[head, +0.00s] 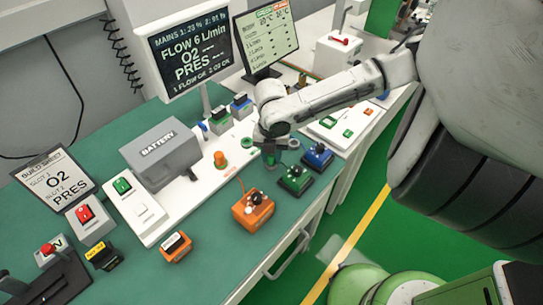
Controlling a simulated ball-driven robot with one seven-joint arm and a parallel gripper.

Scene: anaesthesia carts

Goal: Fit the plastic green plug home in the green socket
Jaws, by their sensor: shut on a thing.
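My gripper (269,150) points down over the front part of the white panel, at the end of my arm reaching in from the right. It is shut on a small dark greenish thing that looks like the green plug; the fingers hide most of it. I cannot tell which ring, if either, is the green socket, or whether the held thing touches the panel.
A green block (295,180), a blue block (318,156) and an orange block (253,210) stand in front of the gripper. An orange knob (220,159) is to its left. A grey battery box (161,152) and a screen (190,52) stand behind left.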

